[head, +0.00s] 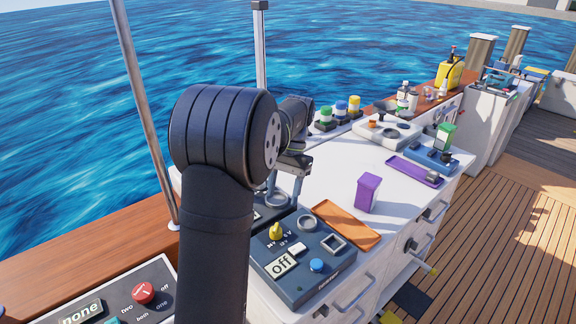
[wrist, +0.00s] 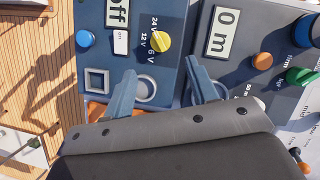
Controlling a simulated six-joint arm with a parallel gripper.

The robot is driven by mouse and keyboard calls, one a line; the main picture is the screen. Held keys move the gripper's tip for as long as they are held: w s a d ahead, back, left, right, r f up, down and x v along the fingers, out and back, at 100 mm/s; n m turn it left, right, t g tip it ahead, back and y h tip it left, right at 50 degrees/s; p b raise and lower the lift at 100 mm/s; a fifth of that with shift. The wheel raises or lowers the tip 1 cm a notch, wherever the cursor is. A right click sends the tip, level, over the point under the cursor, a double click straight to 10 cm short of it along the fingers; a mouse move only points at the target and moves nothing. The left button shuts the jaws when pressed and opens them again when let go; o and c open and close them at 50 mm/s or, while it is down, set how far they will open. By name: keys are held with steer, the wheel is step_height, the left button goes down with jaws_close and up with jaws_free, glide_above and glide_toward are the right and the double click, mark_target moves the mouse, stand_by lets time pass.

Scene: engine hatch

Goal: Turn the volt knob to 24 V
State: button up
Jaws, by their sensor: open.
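The yellow volt knob (head: 276,231) sits on a dark blue panel (head: 318,284), and it also shows in the wrist view (wrist: 161,41). Labels 24 V, 12 V and 6 V stand beside it. I cannot tell which label the knob points at. The panel's display (head: 281,264) reads "off". My gripper (wrist: 161,70) is open and empty. Its two blue-grey fingers are apart in the wrist view, with the knob just beyond the tips and roughly between their lines. In the head view my arm hides part of the bench behind it.
The panel also has a blue button (head: 316,265), a white switch (head: 298,248) and a square socket (head: 332,243). A neighbouring panel shows "0 m" (wrist: 222,31), with orange (wrist: 262,61) and green knobs. An orange tray (head: 346,224) and purple bin (head: 368,192) stand nearby.

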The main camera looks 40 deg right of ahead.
mark_target(276, 225)
steer(key=v, duration=0.7)
steer(key=shift+r, duration=0.25)
steer(key=x, duration=1.7)
steer(key=shift+f, duration=0.2)
steer(key=shift+r, duration=0.1)
steer(key=n+g+h, duration=0.1)
steer(key=n, duration=0.3)
steer(key=shift+w, duration=0.15)
steer(key=n+g+h, duration=0.1)
steer(key=n, duration=0.3)
steer(key=shift+a, duration=0.15)
steer(key=n, duration=0.2)
steer(key=n+h, duration=0.1)
steer(key=n, duration=0.1)
steer(key=shift+a+g+h, duration=0.1)
steer(key=shift+g+h, duration=0.2)
steer(key=shift+g, duration=0.1)
steer(key=n+h, duration=0.1)
steer(key=n, duration=0.3)
steer(key=shift+h, duration=0.3)
stand_by(0.7)
